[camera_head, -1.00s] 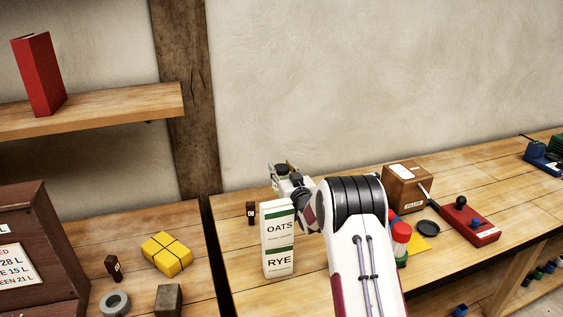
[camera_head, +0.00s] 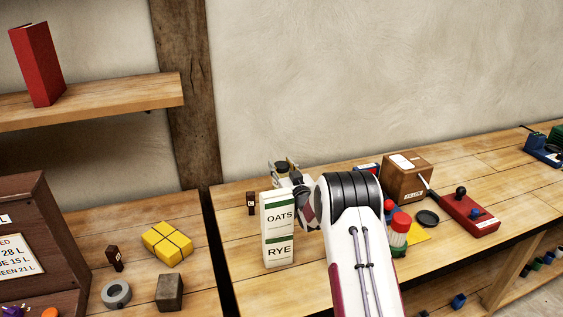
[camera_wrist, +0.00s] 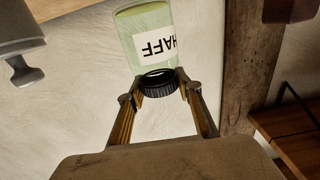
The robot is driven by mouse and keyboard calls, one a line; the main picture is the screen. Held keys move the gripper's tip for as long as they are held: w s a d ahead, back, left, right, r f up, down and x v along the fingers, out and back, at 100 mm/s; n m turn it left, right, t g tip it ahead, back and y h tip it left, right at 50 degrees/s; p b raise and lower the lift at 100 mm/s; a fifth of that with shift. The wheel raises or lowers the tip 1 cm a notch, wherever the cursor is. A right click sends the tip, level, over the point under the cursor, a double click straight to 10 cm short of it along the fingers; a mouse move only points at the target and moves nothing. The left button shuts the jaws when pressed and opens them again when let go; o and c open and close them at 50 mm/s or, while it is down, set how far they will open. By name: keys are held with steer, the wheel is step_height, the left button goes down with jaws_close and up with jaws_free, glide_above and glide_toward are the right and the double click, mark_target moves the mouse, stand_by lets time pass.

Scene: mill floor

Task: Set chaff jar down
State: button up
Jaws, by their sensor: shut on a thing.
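The chaff jar is pale green glass with a black lid and a white label, partly cut off, reading "HAFF". In the head view my gripper (camera_head: 284,168) is small, beyond the white oats and rye box, in front of the wall. The jar is mostly hidden there by my wrist, and its gap above the bench cannot be told.
The oats and rye box (camera_head: 279,232) stands close left of my arm. A small dark block (camera_head: 251,204) stands beyond it. A red-lidded jar (camera_head: 399,234), brown box (camera_head: 407,180) and red lever base (camera_head: 470,214) stand right. Bare bench (camera_head: 232,235) shows left of the oats and rye box.

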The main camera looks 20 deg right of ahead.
mark_target(282, 174)
steer(key=shift+f, duration=1.85)
steer(key=shift+f, duration=0.35)
steer(key=shift+f, duration=0.4)
